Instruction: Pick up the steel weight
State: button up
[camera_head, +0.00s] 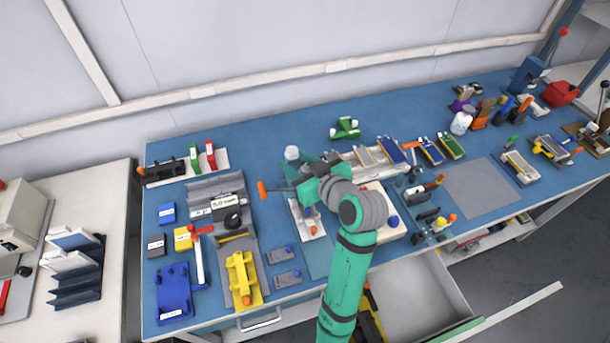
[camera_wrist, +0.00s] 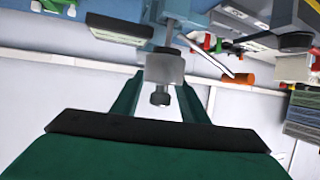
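In the wrist view, a grey metallic block with a short round knob (camera_wrist: 165,69) lies straight ahead of my gripper, close to both fingertips; it looks like the steel weight. The two teal fingers of my gripper (camera_wrist: 161,88) stand apart, one toward each side of the block. I cannot tell whether they touch it. In the head view, my gripper (camera_head: 294,174) is low over the middle of the blue bench, left of my green arm. My arm hides part of the bench there, and I cannot clearly make out the weight in that view.
A pale cylinder (camera_head: 291,153) and an orange-handled tool (camera_head: 263,190) are close to my gripper. A yellow fixture (camera_head: 242,278) and a blue block (camera_head: 173,293) stand at front left. A green fixture (camera_head: 345,128) stands behind.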

grip_shut()
jog(key=shift+r, duration=0.15)
